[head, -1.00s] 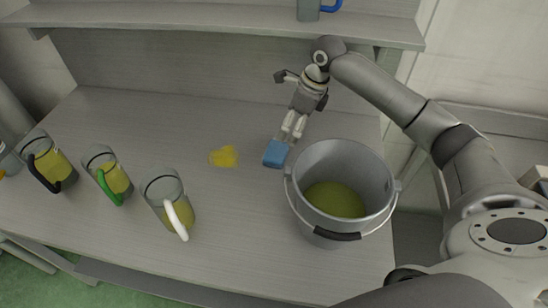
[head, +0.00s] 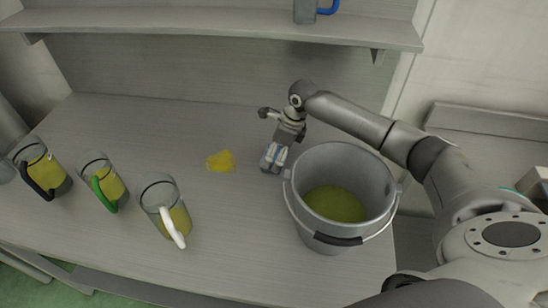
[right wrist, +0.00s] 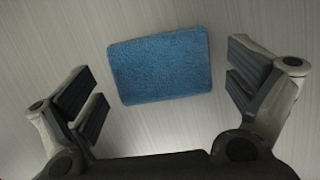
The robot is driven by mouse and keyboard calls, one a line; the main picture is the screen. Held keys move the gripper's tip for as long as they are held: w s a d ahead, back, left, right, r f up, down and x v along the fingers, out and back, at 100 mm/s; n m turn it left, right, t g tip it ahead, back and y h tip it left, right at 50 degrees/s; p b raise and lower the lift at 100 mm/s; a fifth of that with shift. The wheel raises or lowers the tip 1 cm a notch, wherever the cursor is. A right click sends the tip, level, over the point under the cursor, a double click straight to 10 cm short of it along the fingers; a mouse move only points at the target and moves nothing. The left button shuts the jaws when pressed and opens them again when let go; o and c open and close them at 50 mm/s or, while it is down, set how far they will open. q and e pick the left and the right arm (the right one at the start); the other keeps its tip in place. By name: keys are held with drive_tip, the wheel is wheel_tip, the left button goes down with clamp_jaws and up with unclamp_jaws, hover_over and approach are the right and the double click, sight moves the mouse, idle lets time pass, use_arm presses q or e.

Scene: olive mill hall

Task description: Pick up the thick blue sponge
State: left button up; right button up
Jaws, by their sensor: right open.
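The thick blue sponge (right wrist: 160,66) lies flat on the grey worktop in the right wrist view, between the fingers and a little ahead of them. My right gripper (right wrist: 168,95) is open, with clear gaps on both sides of the sponge. In the head view the right gripper (head: 274,158) points down over the sponge (head: 266,168) and hides most of it. My left gripper is not in view.
A metal bucket (head: 299,200) of green-yellow liquid stands close to the right of the sponge. A yellow spill (head: 221,161) lies to its left. Jugs with black, green and white (head: 172,228) handles stand at left. A shelf (head: 220,30) overhangs the back.

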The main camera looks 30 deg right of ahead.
drive_tip(key=shift+w+a+f, duration=0.1)
drive_tip(key=shift+f, duration=0.3)
drive_tip(key=shift+c, duration=0.3)
drive_tip(key=c, duration=0.7)
drive_tip(key=shift+o, duration=0.2)
drive_tip(key=shift+r, duration=0.1)
